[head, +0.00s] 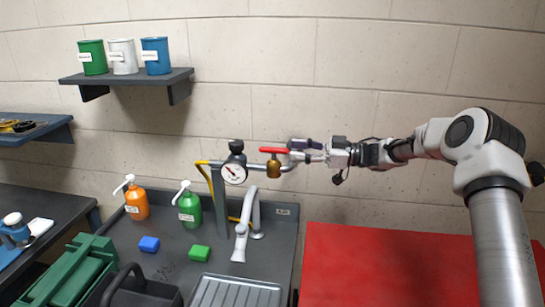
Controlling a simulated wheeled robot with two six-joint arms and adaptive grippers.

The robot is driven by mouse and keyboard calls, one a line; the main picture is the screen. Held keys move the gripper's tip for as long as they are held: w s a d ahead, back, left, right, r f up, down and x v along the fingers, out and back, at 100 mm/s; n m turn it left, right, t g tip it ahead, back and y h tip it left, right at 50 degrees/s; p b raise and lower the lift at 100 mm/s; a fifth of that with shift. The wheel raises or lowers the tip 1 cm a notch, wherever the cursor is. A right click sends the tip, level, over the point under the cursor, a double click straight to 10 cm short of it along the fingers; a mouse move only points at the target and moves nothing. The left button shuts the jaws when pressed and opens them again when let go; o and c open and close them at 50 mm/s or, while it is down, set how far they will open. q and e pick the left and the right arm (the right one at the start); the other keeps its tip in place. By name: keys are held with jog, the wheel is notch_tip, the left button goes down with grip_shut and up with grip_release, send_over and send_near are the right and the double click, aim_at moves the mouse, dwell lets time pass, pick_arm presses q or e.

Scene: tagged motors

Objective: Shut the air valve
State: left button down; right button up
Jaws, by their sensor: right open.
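The air valve (273,167) is a brass body with a red lever (274,151) on a grey pipe, right of a round pressure gauge (234,171). The red lever points sideways, roughly along the pipe. My right gripper (298,151) comes in from the right at the lever's right end. It is open, with its fingers close to the lever; I cannot tell whether they touch it. My left gripper is not in view.
Below the valve is a grey bench with a tap (242,232), an orange bottle (137,203), a green bottle (189,208) and blue and green blocks. A red surface (380,265) lies at the right. A shelf (128,77) with three cans hangs upper left.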

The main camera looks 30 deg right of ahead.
aim_at(264, 149)
jog(key=x, duration=0.2)
jog(key=p+x, duration=0.1)
jog(key=x, duration=0.2)
jog(key=p+x, duration=0.1)
jog(key=x, duration=0.1)
jog(key=shift+w+f, duration=0.25)
jog(key=shift+f, duration=0.05)
jog(key=shift+w+a+f, duration=0.2)
jog(key=shift+w+a, duration=0.05)
jog(key=shift+w, duration=0.1)
jog(key=shift+d, duration=0.15)
jog(key=shift+c, duration=0.6)
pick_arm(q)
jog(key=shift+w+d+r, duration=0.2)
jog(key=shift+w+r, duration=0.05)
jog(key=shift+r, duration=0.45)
pick_arm(e)
jog(key=shift+s, duration=0.1)
grip_shut()
